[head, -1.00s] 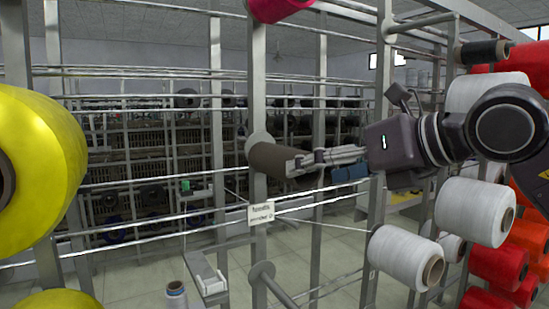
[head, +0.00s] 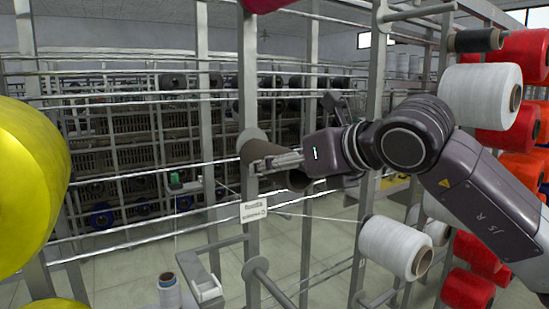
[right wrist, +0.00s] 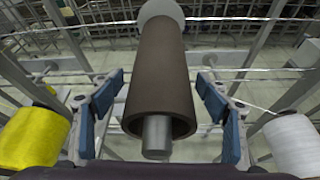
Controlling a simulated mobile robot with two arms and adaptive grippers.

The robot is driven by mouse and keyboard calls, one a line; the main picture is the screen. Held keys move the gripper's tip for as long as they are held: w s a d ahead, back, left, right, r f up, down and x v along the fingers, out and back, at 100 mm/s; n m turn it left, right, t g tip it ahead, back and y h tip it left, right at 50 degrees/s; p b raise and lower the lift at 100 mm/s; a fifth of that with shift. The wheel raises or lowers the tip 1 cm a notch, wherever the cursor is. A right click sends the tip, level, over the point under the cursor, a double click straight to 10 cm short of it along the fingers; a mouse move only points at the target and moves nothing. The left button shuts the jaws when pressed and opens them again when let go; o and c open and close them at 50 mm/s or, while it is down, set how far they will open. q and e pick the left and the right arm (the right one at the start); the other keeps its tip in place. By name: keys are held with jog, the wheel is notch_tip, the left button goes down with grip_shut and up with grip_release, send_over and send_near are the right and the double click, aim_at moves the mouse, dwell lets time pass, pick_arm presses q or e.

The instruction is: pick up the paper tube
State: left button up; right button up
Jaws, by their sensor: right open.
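The brown paper tube (head: 256,150) sits on a peg of the metal creel frame, tilted in the head view. In the right wrist view the tube (right wrist: 160,65) points its hollow end at me, with the grey peg (right wrist: 156,135) showing inside. My right gripper (head: 256,166) lies alongside the tube. In the right wrist view its blue-padded fingers (right wrist: 160,82) are open, one on each side of the tube, with gaps on both sides. The head view shows only part of the fingers. My left gripper is not in view.
A large yellow spool (head: 30,175) is close at the left. A white spool (head: 395,247) hangs below my right arm, and another (head: 480,95) is above it. Red spools (head: 465,292) are at the right. A white label (head: 253,209) and an empty peg (head: 265,275) are below the tube.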

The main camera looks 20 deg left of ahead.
jog(key=shift+s+d, duration=0.1)
jog(key=shift+c, duration=0.9)
jog(key=c, duration=1.1)
jog(key=shift+r, duration=0.3)
